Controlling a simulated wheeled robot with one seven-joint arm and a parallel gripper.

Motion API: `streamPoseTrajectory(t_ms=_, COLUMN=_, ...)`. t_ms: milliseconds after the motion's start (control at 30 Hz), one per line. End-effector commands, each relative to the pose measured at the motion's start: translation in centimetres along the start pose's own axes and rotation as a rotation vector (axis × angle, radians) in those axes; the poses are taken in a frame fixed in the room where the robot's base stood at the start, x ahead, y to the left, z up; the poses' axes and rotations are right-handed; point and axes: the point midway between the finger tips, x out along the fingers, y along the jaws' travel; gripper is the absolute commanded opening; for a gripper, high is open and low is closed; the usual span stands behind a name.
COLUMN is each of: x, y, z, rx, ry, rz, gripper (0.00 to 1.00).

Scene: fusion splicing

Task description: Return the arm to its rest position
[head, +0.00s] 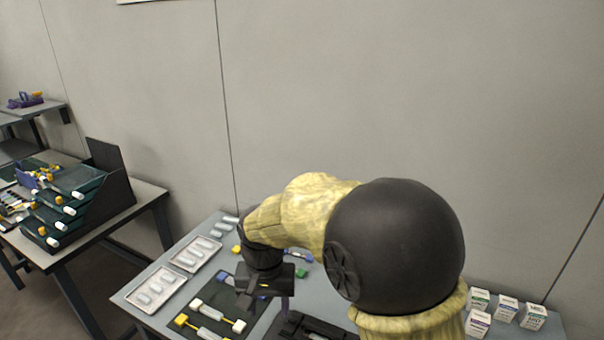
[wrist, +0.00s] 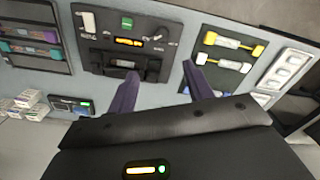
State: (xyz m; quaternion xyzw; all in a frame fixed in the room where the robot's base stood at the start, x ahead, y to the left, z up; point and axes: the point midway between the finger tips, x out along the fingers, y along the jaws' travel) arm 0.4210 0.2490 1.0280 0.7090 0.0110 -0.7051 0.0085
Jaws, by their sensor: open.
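My gripper (wrist: 162,95) is open, with two purple fingers spread apart and nothing between them. In the head view my gripper (head: 265,297) hangs over the table (head: 205,245), pointing down, and my arm hides the table's middle. A black splicing machine (wrist: 125,45) lies beyond the fingers in the wrist view, with a lit yellow display and a green part. Its edge also shows in the head view (head: 305,328). I cannot tell how high the fingers are above the table.
A dark mat (wrist: 228,58) holds yellow-and-white connectors. Metal trays (head: 155,290) with white pieces lie at the left. Small white boxes (head: 505,308) stand at the right. A side table (head: 130,200) carries a stepped dark rack (head: 85,200). The wall (head: 400,90) is behind.

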Motion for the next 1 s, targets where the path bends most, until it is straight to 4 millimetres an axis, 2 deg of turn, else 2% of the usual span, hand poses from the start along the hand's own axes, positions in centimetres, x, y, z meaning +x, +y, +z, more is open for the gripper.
streamPoseTrajectory(t_ms=167, x=-1.3, y=5.7, z=-0.2, rx=0.019, ry=0.035, rz=-0.018, gripper=0.51)
streamPoseTrajectory(t_ms=267, x=-2.0, y=10.2, z=0.4, rx=0.027, ry=0.069, rz=-0.028, gripper=0.51)
streamPoseTrajectory(t_ms=400, x=-2.8, y=16.3, z=2.3, rx=0.033, ry=0.125, rz=-0.029, gripper=0.51)
streamPoseTrajectory(t_ms=500, x=-3.3, y=20.1, z=4.3, rx=0.036, ry=0.165, rz=-0.020, gripper=0.51)
streamPoseTrajectory(t_ms=600, x=-3.6, y=22.8, z=6.4, rx=0.034, ry=0.199, rz=-0.007, gripper=0.51)
streamPoseTrajectory(t_ms=733, x=-3.5, y=24.4, z=7.9, rx=0.029, ry=0.223, rz=0.006, gripper=0.51)
streamPoseTrajectory(t_ms=1000, x=-3.3, y=24.6, z=8.1, rx=0.026, ry=0.226, rz=0.008, gripper=0.51)
